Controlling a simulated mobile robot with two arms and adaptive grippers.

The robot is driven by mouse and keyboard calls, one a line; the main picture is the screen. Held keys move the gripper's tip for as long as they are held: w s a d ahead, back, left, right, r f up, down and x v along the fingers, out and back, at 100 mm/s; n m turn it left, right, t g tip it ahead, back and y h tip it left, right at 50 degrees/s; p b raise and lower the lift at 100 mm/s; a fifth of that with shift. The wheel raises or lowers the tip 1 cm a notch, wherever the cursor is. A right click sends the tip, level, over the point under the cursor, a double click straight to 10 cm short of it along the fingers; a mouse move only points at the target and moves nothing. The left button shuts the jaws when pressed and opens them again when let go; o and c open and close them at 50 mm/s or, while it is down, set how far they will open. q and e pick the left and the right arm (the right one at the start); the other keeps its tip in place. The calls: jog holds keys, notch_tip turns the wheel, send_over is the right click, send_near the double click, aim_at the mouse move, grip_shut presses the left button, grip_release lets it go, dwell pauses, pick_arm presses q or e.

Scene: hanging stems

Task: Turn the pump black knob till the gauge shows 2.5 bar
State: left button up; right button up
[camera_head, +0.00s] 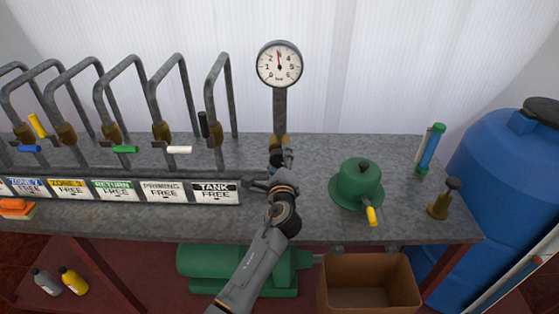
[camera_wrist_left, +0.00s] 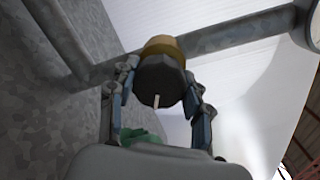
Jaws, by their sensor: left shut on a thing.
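The round pressure gauge (camera_head: 266,76) stands on a grey post at the back of the bench. Its red needle points almost straight up, close to the 3, though the small digits are hard to read. The black knob (camera_wrist_left: 158,82) with a white pointer line sits on a brass fitting (camera_wrist_left: 162,46) on the pipe. My left gripper (camera_head: 280,158) is at the foot of the gauge post; in the wrist view its fingers (camera_wrist_left: 158,95) are shut on the knob from both sides. My right gripper is out of view.
Bent pipes with coloured valve levers stand left, above a row of labels including TANK (camera_head: 215,190). Right of my arm are a green domed part (camera_head: 357,183) with a yellow handle, a brass piece (camera_head: 441,203) and a blue-green tube (camera_head: 431,148). A blue barrel (camera_head: 500,165) stands right.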

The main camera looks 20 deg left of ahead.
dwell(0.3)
pick_arm(q)
jog(key=o, duration=1.2)
jog(key=shift+c, duration=0.2)
jog(key=shift+s+d, duration=0.1)
jog(key=shift+s, duration=0.1)
jog(key=v, duration=1.1)
jog(key=shift+s, duration=0.3)
jog(key=shift+d, duration=0.15)
